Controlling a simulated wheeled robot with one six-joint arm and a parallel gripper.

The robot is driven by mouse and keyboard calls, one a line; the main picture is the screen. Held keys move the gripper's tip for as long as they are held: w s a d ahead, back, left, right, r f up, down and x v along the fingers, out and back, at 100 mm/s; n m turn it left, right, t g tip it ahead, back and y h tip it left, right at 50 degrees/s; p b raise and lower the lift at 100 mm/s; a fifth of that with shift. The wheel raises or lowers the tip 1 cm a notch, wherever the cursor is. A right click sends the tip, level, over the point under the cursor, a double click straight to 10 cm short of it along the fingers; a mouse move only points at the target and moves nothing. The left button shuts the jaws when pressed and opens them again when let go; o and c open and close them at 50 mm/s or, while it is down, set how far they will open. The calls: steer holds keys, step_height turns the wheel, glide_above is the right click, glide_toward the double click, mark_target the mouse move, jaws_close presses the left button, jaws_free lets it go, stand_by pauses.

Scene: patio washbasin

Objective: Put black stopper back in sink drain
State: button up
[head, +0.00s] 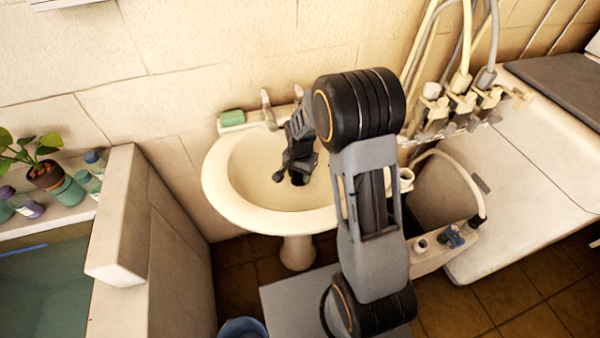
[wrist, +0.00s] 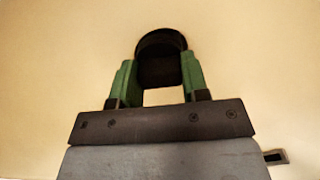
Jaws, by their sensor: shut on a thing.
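My gripper (wrist: 160,82) shows in the wrist view with its two green fingers shut on the black stopper (wrist: 161,45). The stopper is a dark round piece held between the fingertips, with pale basin surface behind it. In the head view my gripper (head: 288,177) is inside the cream sink (head: 236,203), with the dark stopper (head: 298,179) at its tip. The stopper appears above the bowl surface, but I cannot tell the gap. The drain is not visible in either view.
A green soap bar (head: 232,117) lies on the sink's back left corner. Taps (head: 268,108) stand at the back rim. A wall ledge (head: 125,215) is at the left, with a potted plant (head: 47,175). Hoses and fittings (head: 460,100) hang at the right.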

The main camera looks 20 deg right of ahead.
steer(key=shift+f, duration=0.4)
steer(key=o, duration=0.7)
steer(key=shift+r, duration=0.15)
step_height(320, 180, up, 11)
steer(key=p, duration=0.7)
steer(key=shift+p, duration=0.3)
